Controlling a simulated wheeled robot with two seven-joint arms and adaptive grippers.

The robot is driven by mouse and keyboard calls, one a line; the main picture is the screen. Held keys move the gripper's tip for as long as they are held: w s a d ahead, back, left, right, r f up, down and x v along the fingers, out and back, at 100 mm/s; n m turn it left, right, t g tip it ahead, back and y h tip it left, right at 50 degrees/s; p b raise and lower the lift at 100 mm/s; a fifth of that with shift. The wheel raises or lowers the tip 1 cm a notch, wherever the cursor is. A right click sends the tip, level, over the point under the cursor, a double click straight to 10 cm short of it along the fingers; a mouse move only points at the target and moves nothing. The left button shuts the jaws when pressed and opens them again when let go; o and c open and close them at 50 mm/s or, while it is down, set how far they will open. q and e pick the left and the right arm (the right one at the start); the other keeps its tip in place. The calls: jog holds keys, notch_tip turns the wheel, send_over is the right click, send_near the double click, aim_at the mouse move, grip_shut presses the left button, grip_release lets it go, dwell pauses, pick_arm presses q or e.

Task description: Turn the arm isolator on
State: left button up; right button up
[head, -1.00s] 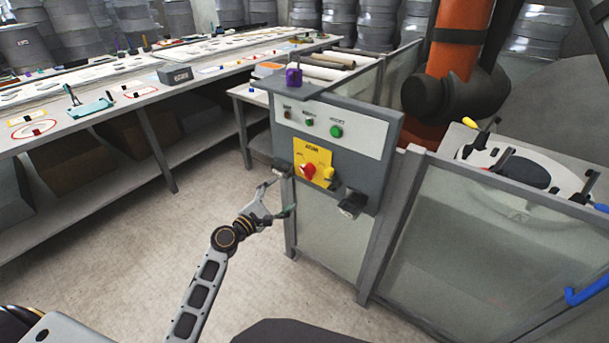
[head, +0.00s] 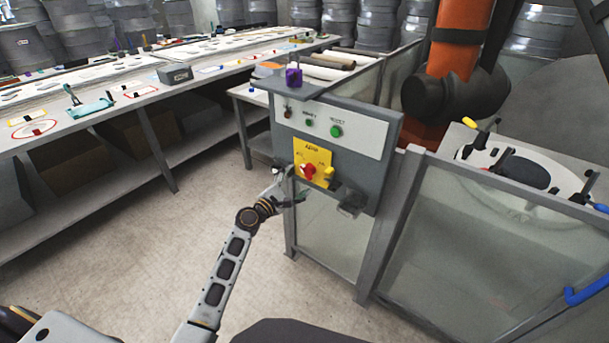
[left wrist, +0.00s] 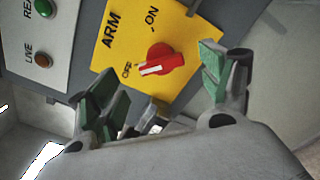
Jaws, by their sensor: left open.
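The arm isolator is a red rotary knob (head: 308,171) on a yellow plate (head: 313,153) on the front of a grey control box. In the left wrist view the red knob (left wrist: 160,62) has a white mark pointing toward OFF, with ON printed at the plate's upper part (left wrist: 125,22). My left gripper (head: 289,183) is close in front of the box, just left of and below the knob. In the left wrist view its green-padded fingers (left wrist: 160,88) are spread apart, with the knob between and beyond them, seemingly untouched. My right gripper is out of view.
The grey control box (head: 374,172) carries indicator lights and a green button (head: 336,131). A yellow padlock-like piece (head: 329,172) hangs beside the knob. A purple object (head: 293,76) sits on top. A glazed fence (head: 470,240) stands at right, a long workbench (head: 160,97) at left.

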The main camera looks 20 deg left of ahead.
aim_at(305, 173)
pick_arm(q)
jog(key=shift+x, duration=2.35)
jog(key=shift+w, duration=0.2)
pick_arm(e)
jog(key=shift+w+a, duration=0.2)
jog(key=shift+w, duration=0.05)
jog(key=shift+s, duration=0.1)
